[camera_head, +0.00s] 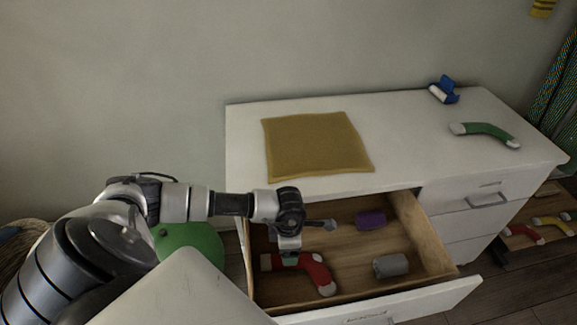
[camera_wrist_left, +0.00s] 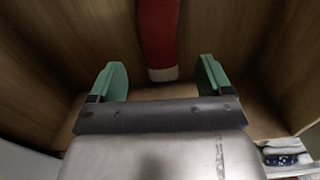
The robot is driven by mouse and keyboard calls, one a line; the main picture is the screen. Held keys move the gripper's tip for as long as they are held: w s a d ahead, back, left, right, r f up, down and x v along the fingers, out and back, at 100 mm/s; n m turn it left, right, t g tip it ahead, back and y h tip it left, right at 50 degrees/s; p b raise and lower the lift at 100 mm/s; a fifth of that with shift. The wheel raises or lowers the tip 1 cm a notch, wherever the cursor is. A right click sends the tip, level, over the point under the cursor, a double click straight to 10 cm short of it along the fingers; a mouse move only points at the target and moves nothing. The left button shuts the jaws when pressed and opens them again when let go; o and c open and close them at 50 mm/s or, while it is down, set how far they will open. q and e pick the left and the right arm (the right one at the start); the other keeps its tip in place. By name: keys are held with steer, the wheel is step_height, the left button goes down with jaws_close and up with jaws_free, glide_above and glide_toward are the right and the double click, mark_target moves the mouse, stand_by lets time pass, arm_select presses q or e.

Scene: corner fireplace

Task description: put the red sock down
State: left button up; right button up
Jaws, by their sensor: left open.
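My right gripper is not in view.
A purple roll (camera_head: 370,220) and a grey roll (camera_head: 390,265) lie in the drawer's right part. On the white dresser top are a mustard cloth (camera_head: 315,145), a green sock (camera_head: 485,132) and a blue-and-white item (camera_head: 444,91). More socks (camera_head: 525,234) lie low at the right.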

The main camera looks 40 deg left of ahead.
arm_select(q)
steer(key=shift+r, duration=2.4)
